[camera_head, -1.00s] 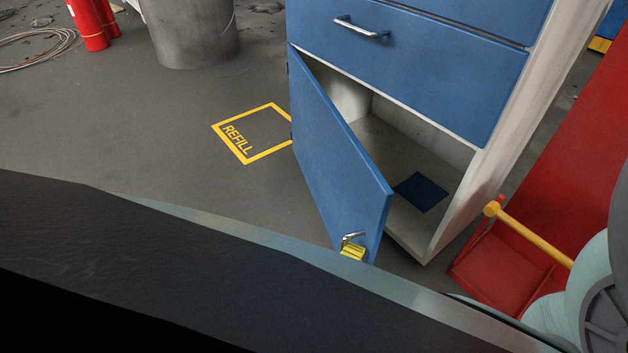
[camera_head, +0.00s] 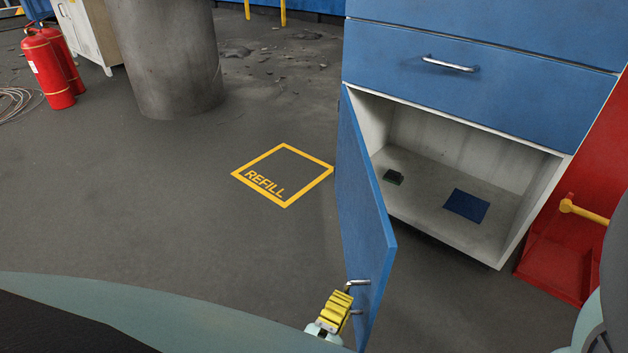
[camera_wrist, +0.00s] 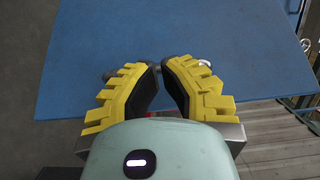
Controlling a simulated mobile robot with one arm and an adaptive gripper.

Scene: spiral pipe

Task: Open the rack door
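The blue rack door (camera_head: 360,215) is hinged on its left side and stands well open, seen nearly edge-on in the head view. Its metal handle (camera_head: 358,283) is near the free edge. My gripper (camera_head: 342,300) is at this handle, its yellow fingers covering the handle's middle. In the wrist view the door (camera_wrist: 180,30) fills the upper middle, and my gripper (camera_wrist: 160,65) has its fingers drawn together at the handle (camera_wrist: 108,75). The handle's ends show on both sides; the exact contact is hidden. The rack's white compartment (camera_head: 430,205) is visible inside.
A blue drawer (camera_head: 480,80) sits above the compartment. A red structure (camera_head: 560,255) stands right. Floor around the yellow REFILL marking (camera_head: 285,175) is clear; a pillar (camera_head: 170,60) stands behind.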

